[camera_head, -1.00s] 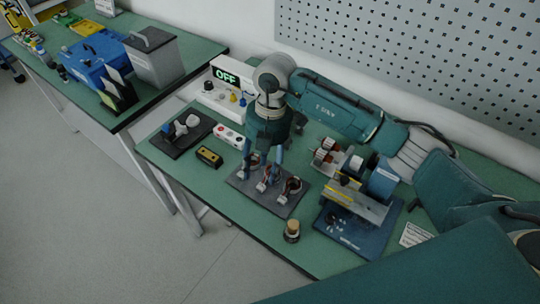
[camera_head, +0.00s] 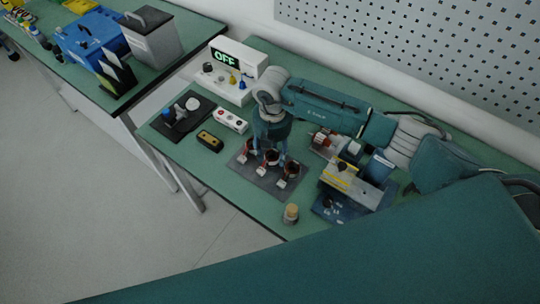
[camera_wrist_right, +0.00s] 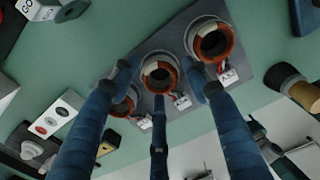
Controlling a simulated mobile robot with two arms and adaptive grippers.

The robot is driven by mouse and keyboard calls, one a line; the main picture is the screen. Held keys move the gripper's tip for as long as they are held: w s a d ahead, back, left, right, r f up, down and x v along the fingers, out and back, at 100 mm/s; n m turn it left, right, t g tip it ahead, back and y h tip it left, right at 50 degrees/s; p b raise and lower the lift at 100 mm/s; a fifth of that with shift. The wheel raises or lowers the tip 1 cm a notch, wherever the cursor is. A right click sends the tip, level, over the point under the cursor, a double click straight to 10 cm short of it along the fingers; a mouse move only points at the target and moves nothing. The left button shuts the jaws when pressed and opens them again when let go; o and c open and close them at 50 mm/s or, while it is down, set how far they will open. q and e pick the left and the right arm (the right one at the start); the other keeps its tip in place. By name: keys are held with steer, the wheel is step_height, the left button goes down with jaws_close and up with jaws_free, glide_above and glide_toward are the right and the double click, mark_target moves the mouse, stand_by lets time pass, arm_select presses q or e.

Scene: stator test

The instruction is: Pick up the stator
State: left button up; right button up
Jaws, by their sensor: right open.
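Three stators, ring-shaped with copper-coloured windings and white connectors, stand in a row on a grey plate (camera_head: 262,183). They are the left stator (camera_head: 249,148), the middle stator (camera_head: 271,157) and the right stator (camera_head: 292,169). My right gripper (camera_head: 267,153) is open and points down over the row. In the right wrist view, its blue fingers (camera_wrist_right: 158,80) spread around the middle stator (camera_wrist_right: 159,76), with nothing held. The left stator (camera_wrist_right: 122,104) is partly hidden by a finger, and the right stator (camera_wrist_right: 211,42) lies outside the fingers. Contact cannot be told. My left gripper is not in view.
A blue-based machine (camera_head: 350,185) stands right of the plate. A small cylinder with a tan top (camera_head: 291,213) stands near the front edge. A white box with an OFF display (camera_head: 237,70), a button strip (camera_head: 231,120) and a yellow-black block (camera_head: 210,140) stand left.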

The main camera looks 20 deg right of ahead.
steer(key=shift+f, duration=0.35)
steer(key=c, duration=1)
steer(key=shift+c, duration=0.2)
steer(key=shift+r, duration=0.15)
